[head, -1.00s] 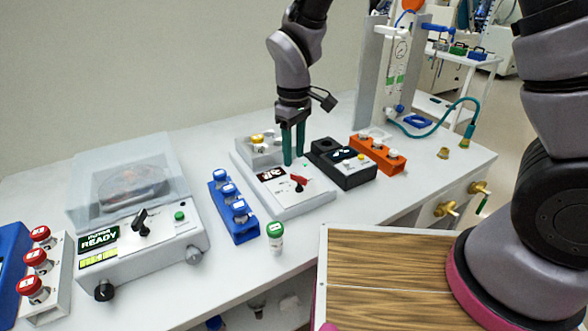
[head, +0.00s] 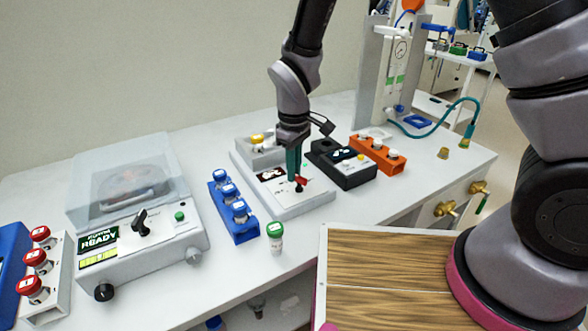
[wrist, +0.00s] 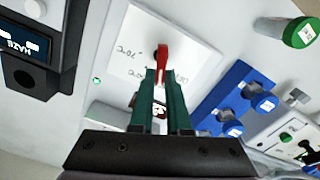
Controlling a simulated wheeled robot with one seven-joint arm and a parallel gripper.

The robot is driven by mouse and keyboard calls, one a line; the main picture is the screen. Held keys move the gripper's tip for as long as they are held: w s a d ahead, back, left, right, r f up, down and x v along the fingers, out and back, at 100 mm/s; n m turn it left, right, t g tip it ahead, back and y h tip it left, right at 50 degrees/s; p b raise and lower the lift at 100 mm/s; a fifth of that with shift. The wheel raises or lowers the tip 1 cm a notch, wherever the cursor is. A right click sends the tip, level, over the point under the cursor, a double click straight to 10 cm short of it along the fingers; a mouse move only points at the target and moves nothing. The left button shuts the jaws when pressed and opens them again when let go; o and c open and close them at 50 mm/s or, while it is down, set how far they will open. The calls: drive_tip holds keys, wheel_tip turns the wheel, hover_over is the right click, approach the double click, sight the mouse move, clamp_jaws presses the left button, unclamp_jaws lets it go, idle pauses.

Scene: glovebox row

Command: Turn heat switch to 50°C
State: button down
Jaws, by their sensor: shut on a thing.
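The heat switch (head: 301,181) is a red lever on the white sloped panel of the heater unit (head: 309,203), near the middle of the bench. My gripper (head: 294,176) reaches down onto it, with its green fingers close together. In the wrist view the fingertips (wrist: 164,76) are shut on the red switch (wrist: 163,52), whose end sticks out beyond them. Temperature marks (wrist: 128,62) on the panel include a readable 70°C. I cannot see a 50°C mark, and the fingers hide part of the panel and its display.
A black device (head: 345,170) and an orange rack (head: 378,155) stand close on the right. A blue rack (head: 236,222) of vials and a green-capped vial (head: 276,238) stand left and in front. A lidded centrifuge (head: 130,210) is further left.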

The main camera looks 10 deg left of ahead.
drive_tip(key=shift+m, duration=0.3)
drive_tip(key=m, duration=0.4)
drive_tip(key=shift+w+d, duration=0.2)
drive_tip(key=shift+w, duration=0.05)
drive_tip(key=shift+w+d+m, duration=0.1)
drive_tip(key=shift+d+m, duration=0.05)
drive_tip(key=shift+m, duration=0.95)
drive_tip(key=shift+d+m, duration=0.1)
drive_tip(key=shift+m, duration=1)
drive_tip(key=c, duration=0.9)
unclamp_jaws()
drive_tip(key=shift+r, duration=0.1)
